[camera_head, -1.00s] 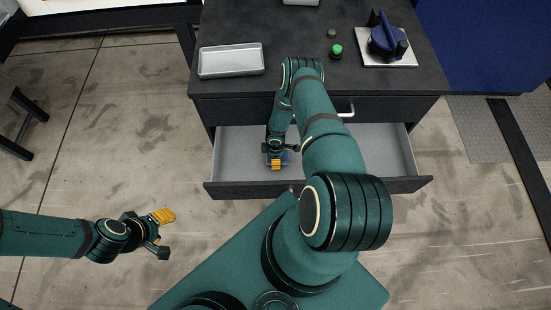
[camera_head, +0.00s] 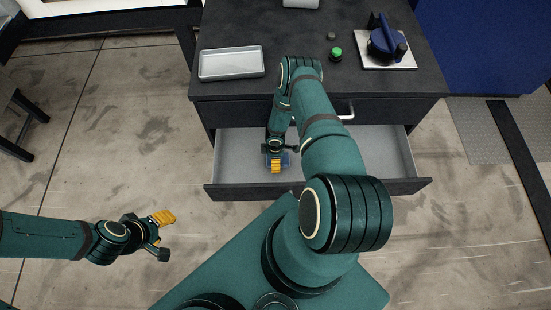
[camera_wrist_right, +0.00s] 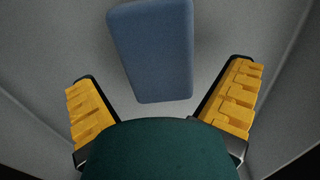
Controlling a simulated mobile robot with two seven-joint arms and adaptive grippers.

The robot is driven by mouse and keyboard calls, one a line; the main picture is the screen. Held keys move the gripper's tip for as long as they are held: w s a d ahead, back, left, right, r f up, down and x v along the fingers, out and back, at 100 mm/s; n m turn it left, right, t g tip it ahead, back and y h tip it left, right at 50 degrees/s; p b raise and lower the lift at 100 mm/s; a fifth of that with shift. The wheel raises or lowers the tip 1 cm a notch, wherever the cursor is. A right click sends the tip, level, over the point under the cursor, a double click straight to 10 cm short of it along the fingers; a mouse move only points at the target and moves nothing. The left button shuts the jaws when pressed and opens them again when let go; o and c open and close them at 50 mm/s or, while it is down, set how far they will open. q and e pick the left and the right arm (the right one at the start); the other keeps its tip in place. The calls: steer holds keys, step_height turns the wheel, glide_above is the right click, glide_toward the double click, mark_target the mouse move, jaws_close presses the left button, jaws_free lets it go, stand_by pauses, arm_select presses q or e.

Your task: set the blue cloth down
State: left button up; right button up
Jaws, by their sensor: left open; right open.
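The blue cloth (camera_wrist_right: 152,55) is a folded, rounded block lying on the pale drawer floor in the right wrist view. In the head view only a bit of the cloth (camera_head: 286,156) shows beside my right gripper (camera_head: 276,165), which is down inside the open drawer (camera_head: 375,155). My right gripper (camera_wrist_right: 163,100) is open, with its yellow pads wide apart on either side of the cloth's near end and apart from it. My left gripper (camera_head: 166,234) is open and empty over the floor at the lower left.
A grey tray (camera_head: 231,63) stands on the dark worktop (camera_head: 290,35). A green button (camera_head: 336,53) and a blue-handled device on a pale plate (camera_head: 388,45) are to its right. The right part of the drawer is empty.

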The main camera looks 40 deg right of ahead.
step_height(320, 180, up, 10)
steer(key=p, duration=0.4)
steer(key=a+r+m+t+y, duration=0.1)
steer(key=a+r+m+y, duration=0.35)
steer(key=a+r, duration=1.05)
steer(key=s+a+r+m, duration=0.7)
steer(key=a+r, duration=0.4)
steer(key=shift+s+a+t, duration=0.25)
steer(key=shift+a+t, duration=0.05)
